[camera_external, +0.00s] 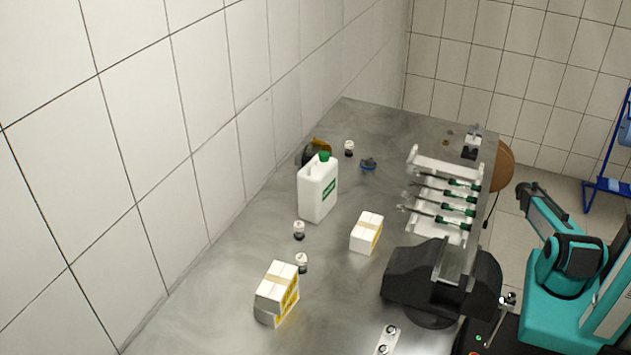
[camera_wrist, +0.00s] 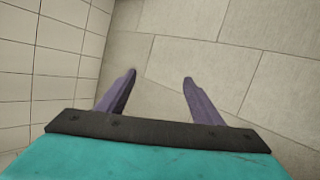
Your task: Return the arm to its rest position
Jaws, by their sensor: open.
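My teal and dark arm (camera_external: 568,262) is folded at the right of the external view, beside the steel bench and above the floor. I cannot make out the gripper's fingers clearly there. In the wrist view my gripper (camera_wrist: 160,76) is open, its two purple-grey fingers well apart with nothing between them. Beyond the fingers are only grey floor tiles (camera_wrist: 200,55) and a white tiled wall (camera_wrist: 45,60). The gripper touches nothing that I can see.
The steel bench (camera_external: 225,270) holds a white canister (camera_external: 318,190), two boxes (camera_external: 277,292) (camera_external: 366,232), small bottles, a rack of green-handled tools (camera_external: 445,195) and a black vise-like device (camera_external: 415,275). A blue frame (camera_external: 608,185) stands at the far right.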

